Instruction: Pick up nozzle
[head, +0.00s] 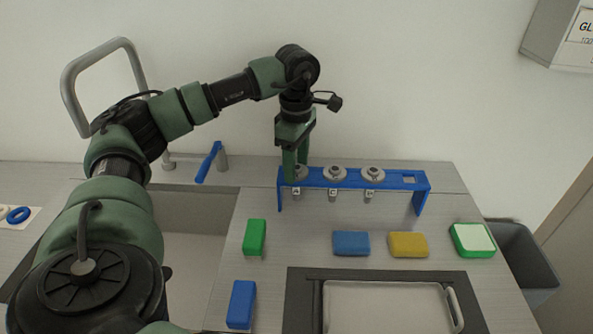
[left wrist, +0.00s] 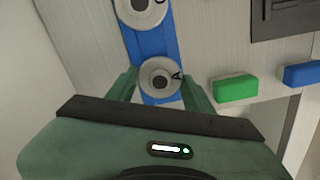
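A blue rack (head: 421,188) stands at the back of the counter and holds three grey nozzles in a row. The left nozzle (head: 302,172) is partly hidden by my left gripper (head: 294,168); the middle nozzle (head: 337,173) and right nozzle (head: 373,174) are clear. In the left wrist view the nozzle marked A (left wrist: 160,78) lies between the two fingers of my left gripper (left wrist: 158,90). The fingers are apart, with a gap on each side of it. Another nozzle (left wrist: 140,10) shows at the top edge. My right gripper is not in view.
Green (head: 255,237) and blue (head: 242,304) sponges lie left of a tray (head: 385,305). Blue (head: 351,243), yellow (head: 408,244) and green-white (head: 472,240) sponges lie behind it. A sink (head: 200,245) with a tap is at left. The wall rises close behind the rack.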

